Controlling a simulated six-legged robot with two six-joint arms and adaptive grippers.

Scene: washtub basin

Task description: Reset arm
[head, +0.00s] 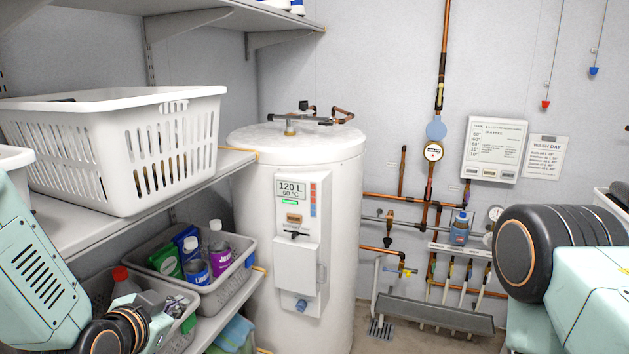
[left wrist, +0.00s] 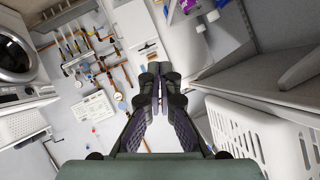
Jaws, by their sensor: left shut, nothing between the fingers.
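My left gripper (left wrist: 154,76) is shut and empty in the left wrist view, its dark fingers together in the middle of the picture. In the head view my left arm comes in at the lower left, in front of the lower shelf's baskets, and its gripper is hard to make out there. My right arm shows at the right edge of the head view, but its gripper is out of sight.
A white laundry basket (head: 155,150) sits on the shelf at left, with a grey basket of bottles (head: 232,286) below. A white water heater (head: 258,225) stands in the centre. Copper pipes (head: 385,200) and a grey trough (head: 435,316) line the back wall.

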